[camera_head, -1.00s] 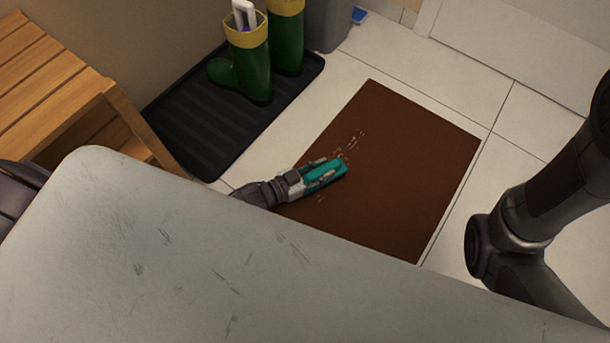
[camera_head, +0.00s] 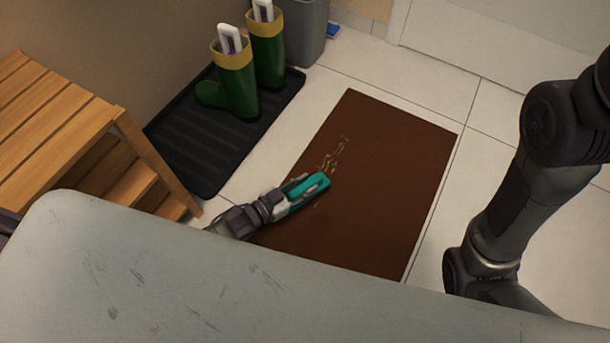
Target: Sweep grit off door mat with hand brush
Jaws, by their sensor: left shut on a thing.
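The brown door mat (camera_head: 385,180) lies on the tiled floor in the middle of the head view. Its near edge is hidden by my own grey body. Light grit (camera_head: 334,155) is scattered on the upper left part of the mat. My left gripper (camera_head: 290,200) is shut on the teal hand brush (camera_head: 313,184) over the left part of the mat, just below the grit. The bristles are hidden, so I cannot tell whether they touch the mat. My right arm shows at the right, but its gripper is out of view.
A black boot tray (camera_head: 190,165) with green boots (camera_head: 235,85) stands to the upper left. A wooden step bench (camera_head: 60,120) is at the left. A grey bin (camera_head: 305,30) and a small blue object (camera_head: 333,31) are at the back. Bare tiles lie right of the mat.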

